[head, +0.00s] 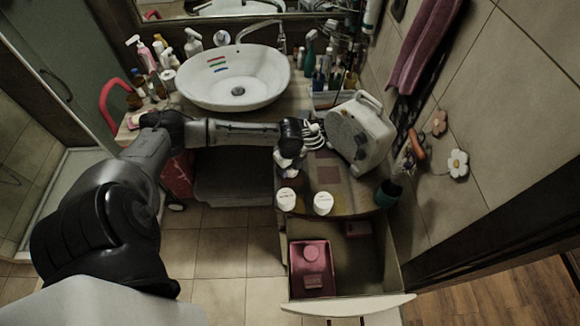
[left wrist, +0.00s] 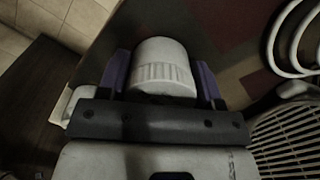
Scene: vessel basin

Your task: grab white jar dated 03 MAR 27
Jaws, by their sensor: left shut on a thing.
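My left gripper (head: 288,162) reaches over the counter beside the basin, and its fingers are shut on a white jar. In the left wrist view the held white jar (left wrist: 162,68) has a ribbed side and sits between the two purple fingers (left wrist: 162,82). No date shows on it there. Two more white jars stand near the counter's front edge, a left one (head: 286,198) and a right one (head: 323,203). Their tops carry small dark print that I cannot read. Part of another white jar (left wrist: 78,102) shows left of the gripper in the wrist view. My right gripper is not in view.
A beige heater (head: 360,130) with a white cord stands just right of my gripper. A dark green cup (head: 388,193) is at the counter's right edge. Below, an open drawer (head: 345,304) holds a pink tray (head: 327,262). The white basin (head: 250,90) is behind my forearm.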

